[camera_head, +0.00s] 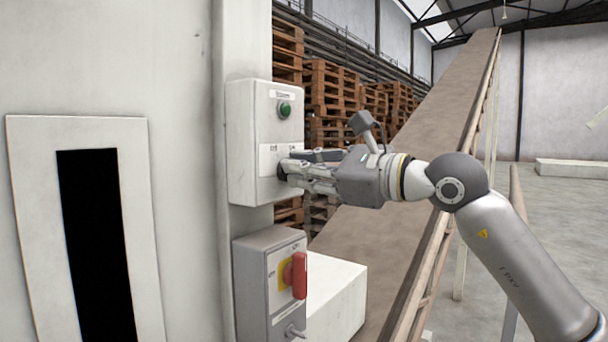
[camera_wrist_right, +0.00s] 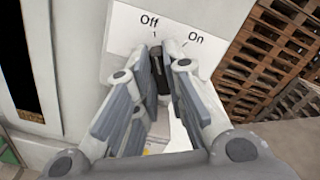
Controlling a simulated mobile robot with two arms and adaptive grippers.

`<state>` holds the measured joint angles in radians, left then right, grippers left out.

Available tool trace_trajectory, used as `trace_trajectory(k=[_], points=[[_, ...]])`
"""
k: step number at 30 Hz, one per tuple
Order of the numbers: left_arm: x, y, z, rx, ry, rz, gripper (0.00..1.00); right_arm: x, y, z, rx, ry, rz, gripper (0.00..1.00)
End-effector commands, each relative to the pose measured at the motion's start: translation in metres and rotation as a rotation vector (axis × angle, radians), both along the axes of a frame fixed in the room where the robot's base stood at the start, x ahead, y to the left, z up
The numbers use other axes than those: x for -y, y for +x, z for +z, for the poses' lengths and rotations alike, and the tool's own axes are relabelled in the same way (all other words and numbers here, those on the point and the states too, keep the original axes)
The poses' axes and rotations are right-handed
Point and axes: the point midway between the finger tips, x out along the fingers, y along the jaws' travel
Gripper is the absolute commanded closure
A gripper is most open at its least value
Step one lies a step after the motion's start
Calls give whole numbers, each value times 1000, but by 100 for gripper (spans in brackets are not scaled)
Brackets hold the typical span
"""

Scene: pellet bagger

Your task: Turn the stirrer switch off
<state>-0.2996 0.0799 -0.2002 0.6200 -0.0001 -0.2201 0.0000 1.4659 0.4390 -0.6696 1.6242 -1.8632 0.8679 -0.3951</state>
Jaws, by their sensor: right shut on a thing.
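The stirrer switch box (camera_head: 249,140) is a pale box on the machine wall, with a green lamp (camera_head: 284,109) at its top. Its black switch knob (camera_wrist_right: 160,77) shows between my fingers in the right wrist view, below the printed words Off and On. The knob appears to point up toward the Off side. My right gripper (camera_head: 286,171) is at the lower part of the box face, with its fingers shut on the knob. In the right wrist view the gripper (camera_wrist_right: 160,85) has a finger on each side of it. My left gripper is not in view.
Below is a grey box (camera_head: 254,285) with a red rotary handle (camera_head: 299,275) on a yellow plate and a small metal lever (camera_head: 296,331). A sloping conveyor (camera_head: 430,125) and stacked wooden pallets (camera_head: 333,88) stand behind. A dark slot (camera_head: 95,240) is at left.

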Motion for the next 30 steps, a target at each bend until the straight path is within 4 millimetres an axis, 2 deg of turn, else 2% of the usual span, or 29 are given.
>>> trace_trajectory(k=[12, 13, 18, 26, 30], points=[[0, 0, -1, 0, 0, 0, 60, 0, 0, 0, 7, -7, -1, 100], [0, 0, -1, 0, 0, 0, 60, 0, 0, 0, 7, -7, -1, 86], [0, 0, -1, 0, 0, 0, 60, 0, 0, 0, 7, -6, -1, 67], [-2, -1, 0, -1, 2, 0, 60, 0, 0, 0, 6, -5, -1, 67], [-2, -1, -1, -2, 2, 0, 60, 7, -4, 0, 7, -4, -2, 67]])
